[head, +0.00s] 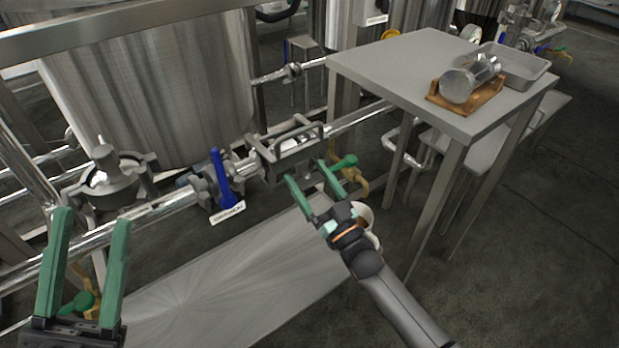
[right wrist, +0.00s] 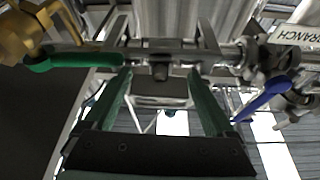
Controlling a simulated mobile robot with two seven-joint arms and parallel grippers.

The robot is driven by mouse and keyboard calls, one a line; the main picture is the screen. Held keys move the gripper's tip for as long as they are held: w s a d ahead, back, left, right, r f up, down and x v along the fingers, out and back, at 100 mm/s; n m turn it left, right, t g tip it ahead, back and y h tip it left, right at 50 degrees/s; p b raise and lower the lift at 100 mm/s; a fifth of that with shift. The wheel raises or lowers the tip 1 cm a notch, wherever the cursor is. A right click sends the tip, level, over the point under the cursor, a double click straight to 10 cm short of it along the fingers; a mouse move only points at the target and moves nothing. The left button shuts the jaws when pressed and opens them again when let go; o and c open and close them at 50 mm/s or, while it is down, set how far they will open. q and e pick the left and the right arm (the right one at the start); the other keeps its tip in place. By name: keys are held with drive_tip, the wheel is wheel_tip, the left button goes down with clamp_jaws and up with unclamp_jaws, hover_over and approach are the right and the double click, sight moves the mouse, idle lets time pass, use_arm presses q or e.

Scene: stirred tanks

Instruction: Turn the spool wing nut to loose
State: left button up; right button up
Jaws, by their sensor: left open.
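A grey metal unit with a handle (head: 292,150) is mounted on the pipe line in the middle of the head view. I cannot clearly make out the spool wing nut. My right gripper (head: 308,173) is open with its green fingertips at the near side of this unit. In the right wrist view, the fingertips (right wrist: 160,82) stand apart below a grey bar, with a small dark block (right wrist: 160,71) between them. I cannot tell whether they touch it. My left gripper (head: 91,220) is open and empty at the lower left, in front of the pipe.
A blue-handled valve (head: 219,175) with a white tag (head: 228,213) and a green-handled valve (head: 344,163) flank the unit. A pipe clamp (head: 105,172) is at left. A clear cylinder (head: 465,84) lies in a wooden cradle beside a metal tray (head: 520,68) on a table (head: 395,68).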

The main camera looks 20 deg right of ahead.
drive_tip(key=c, duration=1)
drive_tip(key=shift+n+y, duration=0.3)
drive_tip(key=shift+n, duration=0.4)
drive_tip(key=o, duration=1.2)
drive_tip(key=p+v, duration=0.2)
drive_tip(key=v, duration=1)
drive_tip(key=shift+s+d, duration=0.15)
drive_tip(key=shift+s, duration=0.15)
